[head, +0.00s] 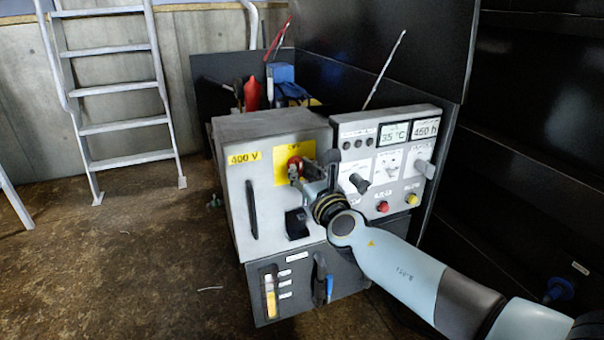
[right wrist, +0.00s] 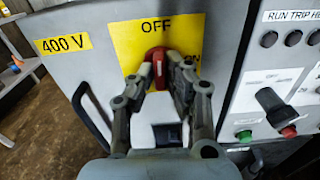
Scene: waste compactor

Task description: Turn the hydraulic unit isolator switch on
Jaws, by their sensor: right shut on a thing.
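The isolator switch is a red rotary handle (head: 295,165) on a yellow plate (head: 282,152) marked OFF at its top, on the front of the grey 400 V cabinet (head: 232,196). My right gripper (head: 302,172) reaches it from the lower right. In the right wrist view, the red handle (right wrist: 155,62) sits between the two fingertips (right wrist: 155,75), and the gripper is shut on it. The handle looks roughly upright, toward OFF. The fingers hide part of the plate's right-hand lettering. My left gripper is not in view.
A control panel (head: 392,150) with displays, knobs, a red button (head: 382,207) and a yellow button (head: 411,198) stands right of the cabinet. A dark lower unit (head: 262,305) is beneath. A ladder (head: 115,90) stands at the left. The floor at left is mostly clear.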

